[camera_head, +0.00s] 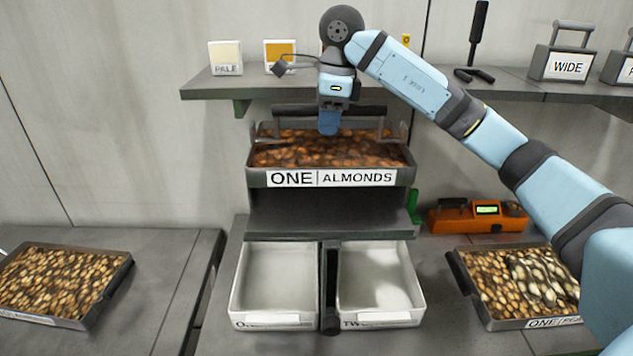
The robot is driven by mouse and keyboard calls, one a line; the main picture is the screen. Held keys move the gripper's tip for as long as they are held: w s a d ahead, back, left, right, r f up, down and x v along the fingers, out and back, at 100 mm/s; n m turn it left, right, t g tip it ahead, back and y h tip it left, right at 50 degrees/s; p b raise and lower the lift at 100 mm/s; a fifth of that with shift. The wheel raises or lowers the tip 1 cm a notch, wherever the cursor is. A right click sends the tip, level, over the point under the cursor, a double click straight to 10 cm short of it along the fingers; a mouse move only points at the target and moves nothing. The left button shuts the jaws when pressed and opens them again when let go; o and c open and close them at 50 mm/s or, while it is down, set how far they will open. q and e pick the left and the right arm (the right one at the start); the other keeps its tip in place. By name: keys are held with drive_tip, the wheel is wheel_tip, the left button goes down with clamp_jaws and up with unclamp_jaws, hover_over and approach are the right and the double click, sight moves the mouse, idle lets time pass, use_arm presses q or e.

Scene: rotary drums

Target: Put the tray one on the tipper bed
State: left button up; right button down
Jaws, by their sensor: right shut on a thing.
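The tray one (257,177), a dark tray labelled "ONE | ALMONDS" and filled with brown almonds, is at the centre, over the grey sloped tipper (330,222). The tray looks level; I cannot tell whether it rests on the tipper bed, as the tray hides the bed. My right gripper (329,122) comes down from above at the tray's raised bar handle and is shut on it; its fingertips partly cover the handle. My left gripper is not in view.
Two white bins (240,300) stand below the tipper. Other filled trays lie at left (112,280) and right (468,287), the right one also marked "ONE". A shelf (225,88) with cards and weights runs behind. An orange device (450,221) stands at right.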

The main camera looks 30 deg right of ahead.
sight(329, 158)
drive_tip(key=shift+f, duration=0.35)
wheel_tip(329, 158, down, 5)
drive_tip(key=shift+s+r+p, duration=0.15)
drive_tip(key=shift+r+p, duration=0.05)
drive_tip(key=shift+p, duration=0.35)
drive_tip(key=shift+f, duration=0.85)
wheel_tip(329, 158, down, 3)
drive_tip(key=shift+r+p, duration=0.2)
drive_tip(key=shift+p, duration=0.2)
drive_tip(key=c, duration=1)
unclamp_jaws()
drive_tip(key=shift+f, duration=0.15)
drive_tip(key=shift+o, duration=0.3)
